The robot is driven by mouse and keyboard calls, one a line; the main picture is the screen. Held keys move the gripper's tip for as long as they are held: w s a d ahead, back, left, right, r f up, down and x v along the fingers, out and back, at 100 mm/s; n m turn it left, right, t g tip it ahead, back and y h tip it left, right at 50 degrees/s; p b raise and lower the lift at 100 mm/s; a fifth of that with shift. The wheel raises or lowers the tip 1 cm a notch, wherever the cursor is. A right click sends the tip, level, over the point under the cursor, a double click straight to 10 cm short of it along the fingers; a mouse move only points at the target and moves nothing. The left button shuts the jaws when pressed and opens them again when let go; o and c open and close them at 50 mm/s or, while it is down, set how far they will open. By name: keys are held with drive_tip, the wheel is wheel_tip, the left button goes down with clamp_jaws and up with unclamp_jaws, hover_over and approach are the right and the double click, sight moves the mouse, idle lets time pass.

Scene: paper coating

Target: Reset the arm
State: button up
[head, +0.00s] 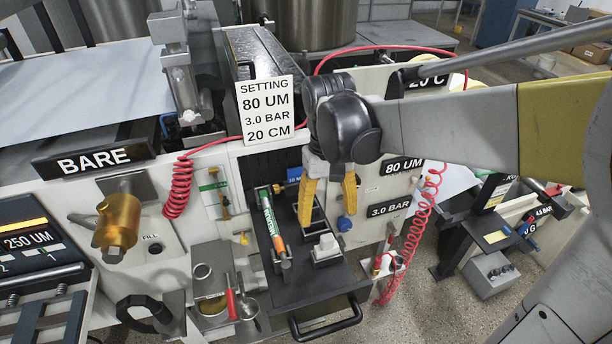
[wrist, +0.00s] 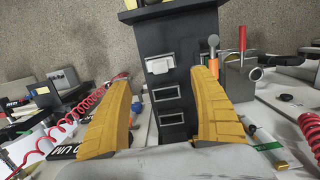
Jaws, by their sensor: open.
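My gripper (head: 328,203) has yellow fingers spread apart with nothing between them. In the head view it hangs over the dark pull-out tray (head: 305,290) at the middle of the machine. In the wrist view the gripper (wrist: 165,105) shows both fingers apart above the dark tray (wrist: 178,40). My arm reaches in from the right of the head view. A white block (head: 326,246) sits in a holder on the tray, and it also shows in the wrist view (wrist: 159,66). A green and orange tube (head: 273,228) lies on the tray's left side.
A sign reading 80 UM, 3.0 BAR, 20 CM (head: 267,109) stands behind the tray. Red coiled hoses (head: 179,188) hang on both sides. A brass cylinder (head: 118,225) is at left. A red-handled tool (head: 231,300) stands left of the tray. Open floor (head: 445,315) lies at lower right.

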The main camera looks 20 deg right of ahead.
drive_tip(key=shift+f, duration=0.15)
drive_tip(key=s+f+t+b, duration=0.2)
drive_tip(key=b, duration=0.2)
drive_tip(key=s+f+t+b, duration=0.2)
drive_tip(key=f+t+b, duration=0.1)
drive_tip(key=b, duration=0.1)
drive_tip(key=s+f+t+b, duration=0.2)
drive_tip(key=f+b, duration=0.1)
drive_tip(key=b, duration=0.1)
drive_tip(key=shift+f, duration=0.2)
drive_tip(key=shift+s+f+t+b, duration=0.15)
drive_tip(key=shift+f+t+b, duration=0.2)
drive_tip(key=shift+t+b, duration=0.35)
